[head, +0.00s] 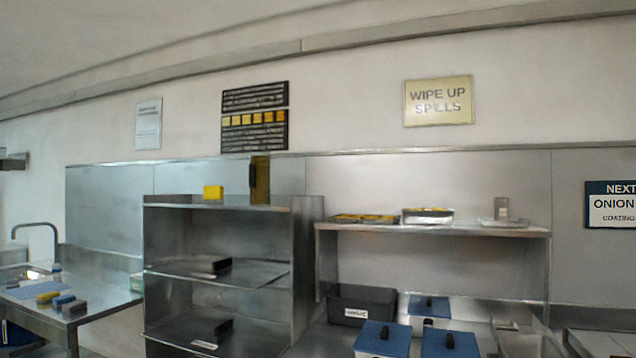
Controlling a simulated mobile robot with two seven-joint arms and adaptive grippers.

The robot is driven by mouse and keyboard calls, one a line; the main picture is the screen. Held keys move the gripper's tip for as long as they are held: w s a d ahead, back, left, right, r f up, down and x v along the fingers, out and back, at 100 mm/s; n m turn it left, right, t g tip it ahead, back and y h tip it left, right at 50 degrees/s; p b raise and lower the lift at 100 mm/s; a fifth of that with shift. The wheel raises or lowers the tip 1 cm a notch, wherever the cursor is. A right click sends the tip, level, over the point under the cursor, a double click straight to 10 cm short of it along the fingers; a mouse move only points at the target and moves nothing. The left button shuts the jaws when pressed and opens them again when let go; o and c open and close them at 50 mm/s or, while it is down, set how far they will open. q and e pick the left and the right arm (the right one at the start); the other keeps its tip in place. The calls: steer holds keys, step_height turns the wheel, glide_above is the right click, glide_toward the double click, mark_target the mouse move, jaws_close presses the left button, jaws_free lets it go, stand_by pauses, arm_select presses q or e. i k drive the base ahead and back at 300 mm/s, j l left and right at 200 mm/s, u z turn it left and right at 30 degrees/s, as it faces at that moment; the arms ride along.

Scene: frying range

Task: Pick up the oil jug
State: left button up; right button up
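I cannot pick out an oil jug for certain. A tall, narrow, dark yellow-brown item (260,180) stands at the right of the top of the steel shelf unit; I cannot tell whether it is the jug. Neither of my grippers shows in the head view.
The steel shelf unit (298,270) has dark items on its lower shelves. To its right, a wall shelf (400,229) holds trays above a grey bin (362,304) and blue-lidded containers (383,338). A sink counter (100,299) with sponges stands left.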

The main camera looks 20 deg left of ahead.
mark_target(260, 160)
steer(key=j+z, duration=0.7)
steer(key=j, duration=0.2)
steer(key=j+z, duration=0.1)
steer(key=j, duration=0.2)
steer(key=k+j, duration=0.15)
steer(key=j, duration=0.15)
steer(key=k+j+z, duration=0.15)
steer(key=j, duration=0.2)
steer(key=i, duration=0.05)
